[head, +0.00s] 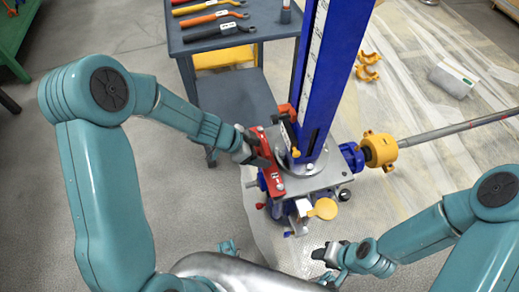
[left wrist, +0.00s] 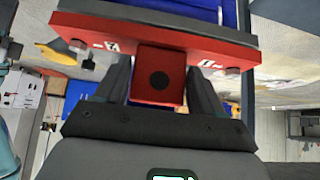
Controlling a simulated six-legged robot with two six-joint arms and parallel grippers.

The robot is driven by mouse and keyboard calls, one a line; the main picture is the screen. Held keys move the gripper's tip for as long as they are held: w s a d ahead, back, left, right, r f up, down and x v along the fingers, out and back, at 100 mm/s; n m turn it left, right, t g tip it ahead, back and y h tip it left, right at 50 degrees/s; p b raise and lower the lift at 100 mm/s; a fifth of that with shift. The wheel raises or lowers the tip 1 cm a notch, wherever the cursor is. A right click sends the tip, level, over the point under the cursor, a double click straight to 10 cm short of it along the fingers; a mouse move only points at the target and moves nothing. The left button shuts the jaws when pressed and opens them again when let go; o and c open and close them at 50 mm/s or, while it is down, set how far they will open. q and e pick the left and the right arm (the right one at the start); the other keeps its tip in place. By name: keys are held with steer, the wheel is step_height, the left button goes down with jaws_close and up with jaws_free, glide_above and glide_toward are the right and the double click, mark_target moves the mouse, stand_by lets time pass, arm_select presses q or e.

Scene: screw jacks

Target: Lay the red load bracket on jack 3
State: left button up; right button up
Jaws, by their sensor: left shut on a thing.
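The red load bracket (head: 277,183) is a red bar with a block at its middle. It lies at the left side of the blue screw jack (head: 328,70), by the jack's grey top plate (head: 318,180). My left gripper (head: 250,148) is shut on it from the left. In the left wrist view the fingers (left wrist: 158,85) clasp the bracket's square block, and the red bar (left wrist: 155,35) spans the top against something dark and blue. I cannot tell whether the bracket touches the plate. No jack number is readable. My right gripper (head: 328,254) is at the lower right, away from the jack; its fingers are unclear.
A grey tool cart (head: 230,95) with several wrenches stands behind left. A yellow fitting (head: 380,150) with a long grey bar (head: 455,131) sticks out right of the jack.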

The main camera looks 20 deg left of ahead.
arm_select(q)
steer(key=shift+f+b, duration=0.85)
steer(key=shift+f, duration=0.2)
stand_by(0.6)
steer(key=o, duration=1.4)
steer(key=shift+c, duration=0.2)
steer(key=shift+s+f, duration=0.1)
